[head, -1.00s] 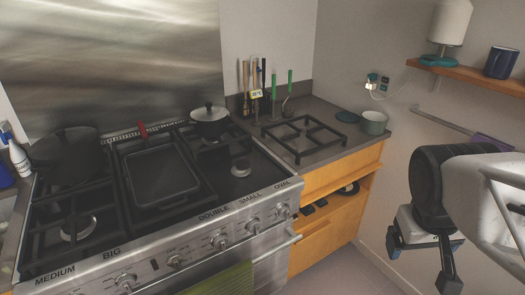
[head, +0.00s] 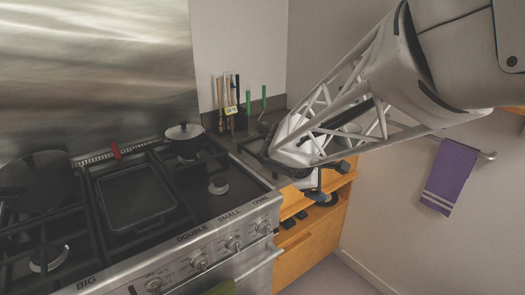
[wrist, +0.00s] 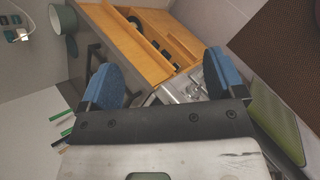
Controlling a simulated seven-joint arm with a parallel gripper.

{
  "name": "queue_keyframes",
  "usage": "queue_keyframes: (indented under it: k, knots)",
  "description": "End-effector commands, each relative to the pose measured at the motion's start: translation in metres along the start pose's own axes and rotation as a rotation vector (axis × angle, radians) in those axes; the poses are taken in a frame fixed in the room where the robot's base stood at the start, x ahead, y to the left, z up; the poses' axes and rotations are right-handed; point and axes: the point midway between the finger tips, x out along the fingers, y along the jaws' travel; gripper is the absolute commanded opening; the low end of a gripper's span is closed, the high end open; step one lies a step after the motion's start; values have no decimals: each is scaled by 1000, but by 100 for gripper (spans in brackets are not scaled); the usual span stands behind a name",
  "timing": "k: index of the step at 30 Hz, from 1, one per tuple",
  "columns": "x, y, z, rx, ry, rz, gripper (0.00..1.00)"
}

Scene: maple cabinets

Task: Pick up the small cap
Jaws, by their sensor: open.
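A small round burner cap (head: 218,184) sits on the right part of the stove top, behind the SMALL label. I cannot tell for certain that it is the cap named in the task. My gripper (head: 329,182) is to the right of the stove, in front of the wooden cabinet, apart from the burner. In the wrist view its two blue-padded fingers (wrist: 163,80) are spread wide with nothing between them. The burner cap cannot be made out in the wrist view.
A purple towel (head: 451,177) hangs on the right wall. My arm hides much of the counter.

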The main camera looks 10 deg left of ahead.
Motion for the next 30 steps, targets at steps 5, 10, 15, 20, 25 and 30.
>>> queue_keyframes:
  k: [5, 10, 15, 20, 25, 30]
  knots:
    - [4, 24, -64, -226, -18, 111, 88]
    - [5, 42, -128, -437, -38, 223, 88]
    - [3, 51, -198, -645, -60, 340, 88]
    - [-2, 52, -267, -836, -82, 455, 88]
    - [-10, 45, -338, -1024, -108, 577, 88]
    - [-17, 35, -388, -1154, -129, 667, 88]
